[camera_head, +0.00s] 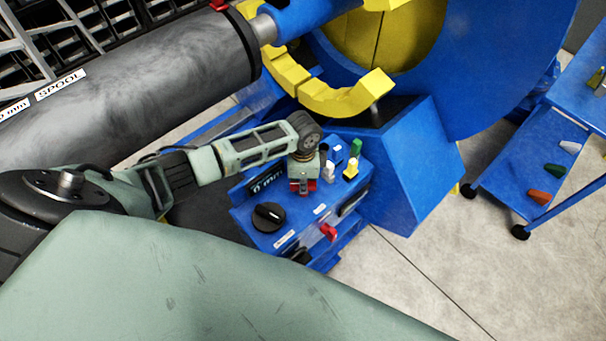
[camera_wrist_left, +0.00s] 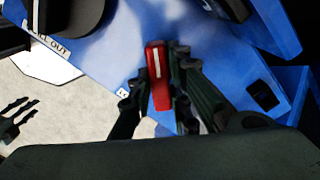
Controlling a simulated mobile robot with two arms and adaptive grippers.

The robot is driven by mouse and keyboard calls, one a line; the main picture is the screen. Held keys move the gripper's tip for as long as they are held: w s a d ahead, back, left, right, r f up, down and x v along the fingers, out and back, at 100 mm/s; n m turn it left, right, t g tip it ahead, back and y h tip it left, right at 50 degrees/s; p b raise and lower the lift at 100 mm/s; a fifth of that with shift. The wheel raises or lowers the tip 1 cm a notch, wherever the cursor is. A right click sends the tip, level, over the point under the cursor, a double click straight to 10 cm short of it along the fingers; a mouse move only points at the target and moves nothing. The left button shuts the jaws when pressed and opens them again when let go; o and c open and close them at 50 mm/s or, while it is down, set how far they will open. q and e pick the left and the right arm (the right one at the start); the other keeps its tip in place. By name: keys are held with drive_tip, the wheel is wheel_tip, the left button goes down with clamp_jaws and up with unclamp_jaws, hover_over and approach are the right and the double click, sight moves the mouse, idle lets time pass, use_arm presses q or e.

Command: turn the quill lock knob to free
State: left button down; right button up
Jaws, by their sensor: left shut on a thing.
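The quill lock knob, a red bar with a white line along its top, stands on the blue control box and shows in the left wrist view (camera_wrist_left: 157,70). In the head view its red edges show just below my left gripper (camera_head: 304,176). In the wrist view the dark fingers of my left gripper (camera_wrist_left: 158,103) are on both sides of the knob, shut on it. The white line runs nearly up and down the wrist picture. The small label beside the knob is mostly hidden by a finger.
A grey spool (camera_head: 150,75) and yellow jaws (camera_head: 335,98) stand close above. A blue cart (camera_head: 510,150) is at right.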

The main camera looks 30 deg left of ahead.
use_arm(q)
drive_tip(key=n+p, duration=0.3)
drive_tip(key=n, duration=0.1)
drive_tip(key=shift+d+r, duration=0.1)
drive_tip(key=shift+r, duration=0.1)
drive_tip(key=shift+f+n+p, duration=0.1)
drive_tip(key=shift+n+p, duration=1.1)
drive_tip(key=shift+n, duration=0.8)
drive_tip(key=shift+w, duration=0.1)
drive_tip(key=c, duration=1.6)
unclamp_jaws()
drive_tip(key=shift+c, duration=0.2)
wheel_tip(320, 180, up, 12)
drive_tip(key=shift+f, duration=0.1)
